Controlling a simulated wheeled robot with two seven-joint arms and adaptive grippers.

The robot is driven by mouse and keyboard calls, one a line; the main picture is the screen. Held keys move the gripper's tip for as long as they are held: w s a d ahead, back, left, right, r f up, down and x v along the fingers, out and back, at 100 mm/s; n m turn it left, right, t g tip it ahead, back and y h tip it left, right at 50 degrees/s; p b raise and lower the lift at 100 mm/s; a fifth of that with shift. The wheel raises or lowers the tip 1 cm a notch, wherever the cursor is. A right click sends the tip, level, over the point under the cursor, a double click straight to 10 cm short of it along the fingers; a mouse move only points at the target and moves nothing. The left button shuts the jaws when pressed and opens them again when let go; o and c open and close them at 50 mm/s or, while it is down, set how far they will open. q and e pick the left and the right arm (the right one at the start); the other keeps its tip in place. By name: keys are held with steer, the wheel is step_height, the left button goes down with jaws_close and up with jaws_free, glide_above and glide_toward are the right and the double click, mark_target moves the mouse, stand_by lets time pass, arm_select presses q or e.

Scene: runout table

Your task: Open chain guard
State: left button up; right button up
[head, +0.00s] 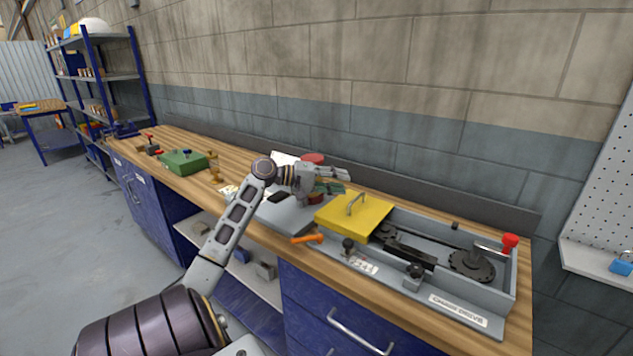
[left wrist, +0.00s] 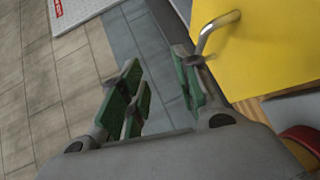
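The yellow chain guard (head: 350,216) covers the left end of the grey chain drive box (head: 455,298). It carries a metal handle (head: 355,203) on top. The right part of the box is uncovered, with a dark sprocket (head: 472,265) and chain showing. My left gripper (head: 340,181) is open and empty, above and behind the guard's left end. In the left wrist view my left gripper's green-padded fingers (left wrist: 158,88) are apart, with the guard (left wrist: 265,45) and its handle (left wrist: 216,30) to their right, not between them. My right gripper is not in view.
A red knob (head: 510,240) stands at the box's right end. Black knobs (head: 348,244) (head: 415,270) line its front, and an orange handle (head: 307,239) lies at its left front. A green box (head: 183,161) stands farther left on the bench. A wall rises behind.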

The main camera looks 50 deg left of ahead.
arm_select(q)
steer(key=f+p+v, duration=0.1)
steer(key=v, duration=0.5)
steer(key=shift+s+r, duration=0.35)
steer(key=shift+r, duration=0.05)
stand_by(0.7)
steer(key=shift+p, duration=0.3)
steer(key=shift+p, duration=0.35)
steer(key=shift+r, duration=0.1)
